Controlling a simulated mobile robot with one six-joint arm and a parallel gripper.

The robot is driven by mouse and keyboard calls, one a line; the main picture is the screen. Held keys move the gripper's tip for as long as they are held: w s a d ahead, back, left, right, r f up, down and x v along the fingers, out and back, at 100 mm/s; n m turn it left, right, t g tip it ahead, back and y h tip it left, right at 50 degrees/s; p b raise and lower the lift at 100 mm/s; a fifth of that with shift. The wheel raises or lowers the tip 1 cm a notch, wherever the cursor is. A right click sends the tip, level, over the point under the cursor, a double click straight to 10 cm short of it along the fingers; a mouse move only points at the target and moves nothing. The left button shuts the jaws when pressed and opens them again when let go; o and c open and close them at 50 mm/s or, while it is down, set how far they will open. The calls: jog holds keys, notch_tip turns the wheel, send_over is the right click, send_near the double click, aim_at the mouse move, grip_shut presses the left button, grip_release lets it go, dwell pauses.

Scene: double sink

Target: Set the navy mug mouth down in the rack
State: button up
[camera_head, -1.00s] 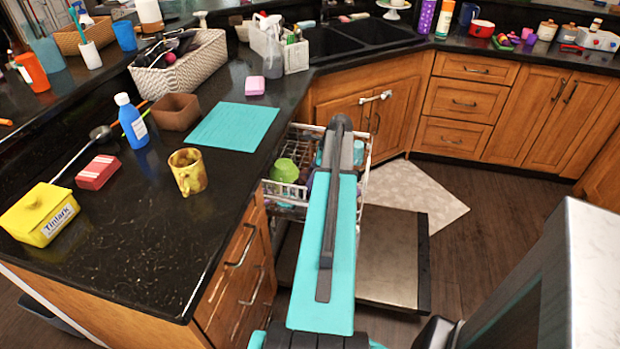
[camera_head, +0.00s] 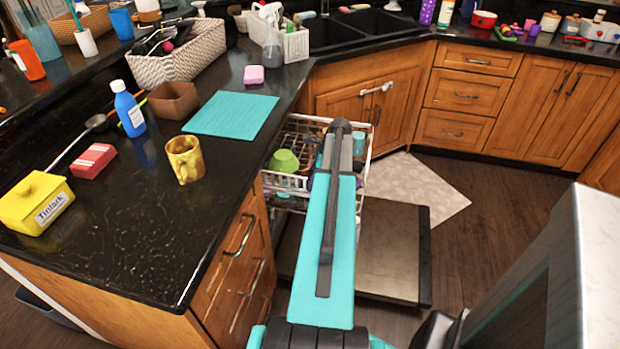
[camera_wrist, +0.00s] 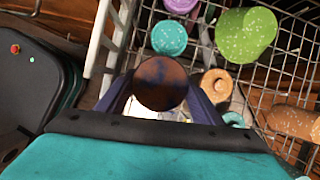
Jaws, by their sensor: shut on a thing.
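My gripper (camera_wrist: 160,92) is shut on a dark round thing, which I take to be the navy mug (camera_wrist: 161,82). Its round end faces the wrist camera, dark brown with bluish patches. I cannot tell whether this is its base or its mouth. The mug appears over the wire rack (camera_wrist: 285,62), among other dishes; contact with the wires is not visible. In the head view the pulled-out rack (camera_head: 300,128) stands beside the counter. My arm hides part of the rack, my gripper and the held mug there.
In the wrist view a green cup (camera_wrist: 247,36), a teal cup (camera_wrist: 169,37), a purple item (camera_wrist: 181,5) and an orange-brown item (camera_wrist: 215,84) surround the mug. A tan item (camera_wrist: 296,122) lies at right. A yellow mug (camera_head: 185,159) stands on the counter (camera_head: 130,235).

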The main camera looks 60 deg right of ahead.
jog(key=shift+f, duration=0.75)
jog(key=o, duration=1.5)
jog(key=shift+c, duration=0.2)
jog(key=shift+f, duration=0.1)
jog(key=v, duration=1.4)
jog(key=shift+b, duration=0.45)
jog(key=shift+s+d+f, duration=0.1)
jog(key=shift+s, duration=0.05)
